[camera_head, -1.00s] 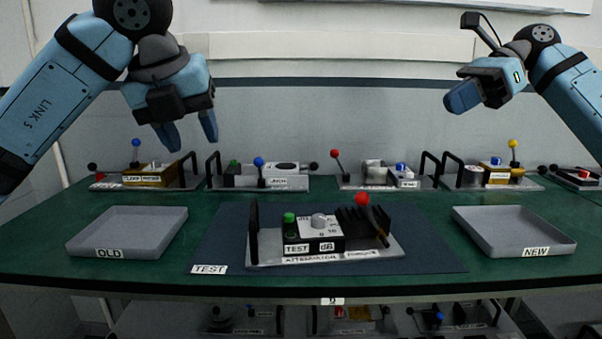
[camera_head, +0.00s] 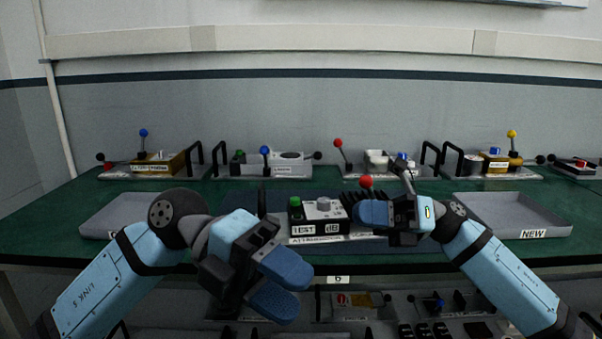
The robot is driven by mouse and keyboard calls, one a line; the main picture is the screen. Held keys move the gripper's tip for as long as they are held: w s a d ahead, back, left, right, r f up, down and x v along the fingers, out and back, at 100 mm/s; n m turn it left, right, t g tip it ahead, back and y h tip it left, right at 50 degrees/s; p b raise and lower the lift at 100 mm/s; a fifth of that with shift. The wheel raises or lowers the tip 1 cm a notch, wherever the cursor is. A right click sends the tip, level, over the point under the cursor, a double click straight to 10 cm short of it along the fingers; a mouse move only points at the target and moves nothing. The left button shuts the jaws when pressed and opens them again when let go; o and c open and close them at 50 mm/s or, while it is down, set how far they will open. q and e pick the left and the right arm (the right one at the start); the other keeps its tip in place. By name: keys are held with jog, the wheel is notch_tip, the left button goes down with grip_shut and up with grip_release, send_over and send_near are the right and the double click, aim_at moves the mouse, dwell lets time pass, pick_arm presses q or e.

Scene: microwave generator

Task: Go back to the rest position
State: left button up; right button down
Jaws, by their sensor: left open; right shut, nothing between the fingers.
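My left gripper (camera_head: 282,284) is low at the front, left of centre, in front of the table edge. It is open and empty, its two blue fingers apart. My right gripper (camera_head: 372,213) is right of centre and points left, shut and empty. It covers the right part of the attenuator unit (camera_head: 316,212), which stands on the dark TEST mat (camera_head: 240,204). I cannot tell whether the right gripper touches the unit. The unit has a green knob, a grey knob and a red-balled lever.
A grey tray (camera_head: 95,222) at the left is partly hidden by my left arm. The grey NEW tray (camera_head: 532,234) at the right is empty. Several units with levers line the back of the green table (camera_head: 38,231). More equipment (camera_head: 358,300) shows on a shelf below.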

pick_arm(q)
jog(key=s+a+f+m+t+y+b, duration=0.2)
jog(key=a+f+m+t, duration=0.3)
jog(key=f+m+t, duration=0.95)
jog(key=s+a+f+m+t+y+b, duration=0.2)
jog(key=a+f+m+t, duration=0.55)
jog(key=m, duration=1.15)
pick_arm(e)
jog(key=s+d+f+n+t+h+p, duration=0.1)
jog(key=s+f+n+t+h, duration=1)
jog(key=s+f+n+t, duration=1.15)
pick_arm(q)
jog(key=s+a+r+g+y+p, duration=0.3)
jog(key=s+a+r+y+p, duration=0.1)
jog(key=p, duration=3.4)
jog(key=shift+s+a+r+g+y, duration=0.3)
jog(key=shift+a+r+g+y, duration=0.1)
jog(key=shift+a+r+y, duration=0.45)
pick_arm(e)
jog(key=s+d+r+n+g+h, duration=0.1)
jog(key=d+r+n+g+h, duration=0.2)
jog(key=d+r+g+h, duration=0.2)
jog(key=d+g, duration=0.1)
jog(key=d, duration=0.2)
jog(key=shift+s+d+r+h, duration=0.15)
jog(key=shift+s+r+h, duration=0.15)
jog(key=shift+s+h, duration=0.1)
